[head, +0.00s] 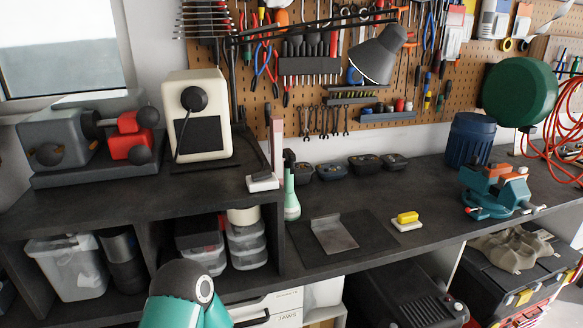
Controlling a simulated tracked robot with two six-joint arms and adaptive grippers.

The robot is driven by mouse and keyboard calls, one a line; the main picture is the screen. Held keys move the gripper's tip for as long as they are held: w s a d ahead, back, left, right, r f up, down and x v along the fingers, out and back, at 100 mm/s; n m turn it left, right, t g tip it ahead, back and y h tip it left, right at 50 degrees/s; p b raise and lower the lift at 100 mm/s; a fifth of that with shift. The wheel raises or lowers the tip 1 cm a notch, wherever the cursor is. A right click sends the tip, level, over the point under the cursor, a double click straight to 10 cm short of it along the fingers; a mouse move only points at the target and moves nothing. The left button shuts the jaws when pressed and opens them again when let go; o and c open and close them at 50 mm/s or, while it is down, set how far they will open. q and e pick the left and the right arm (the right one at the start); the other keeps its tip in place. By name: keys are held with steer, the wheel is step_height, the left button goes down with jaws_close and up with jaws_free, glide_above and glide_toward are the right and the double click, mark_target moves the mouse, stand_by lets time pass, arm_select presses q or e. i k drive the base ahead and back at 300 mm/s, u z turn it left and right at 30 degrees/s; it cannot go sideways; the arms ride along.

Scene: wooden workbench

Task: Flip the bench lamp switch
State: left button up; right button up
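A yellow switch (407,217) on a small white base (407,225) sits on the bench top, right of a dark mat with a grey metal plate. It looks like a rocker or block; I cannot tell its position. The bench lamp's grey shade (378,55) hangs in front of the pegboard on a dark arm reaching from the left. I cannot tell whether the lamp is lit. Neither of my grippers is in view; only a teal and dark arm joint of mine shows at the bottom left, well away from the switch.
A mint-green bottle (291,200) stands left of the mat (375,240). A teal vise (497,190) and a blue canister (470,140) are to the right. Several small dark trays line the back. A raised shelf with machines (195,115) fills the left. Bench around the switch is clear.

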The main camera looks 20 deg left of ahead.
mark_target(267, 174)
steer(key=z, duration=0.55)
steer(key=k, duration=1.25)
steer(key=u, duration=0.7)
steer(key=i, duration=0.9)
steer(key=u, duration=0.1)
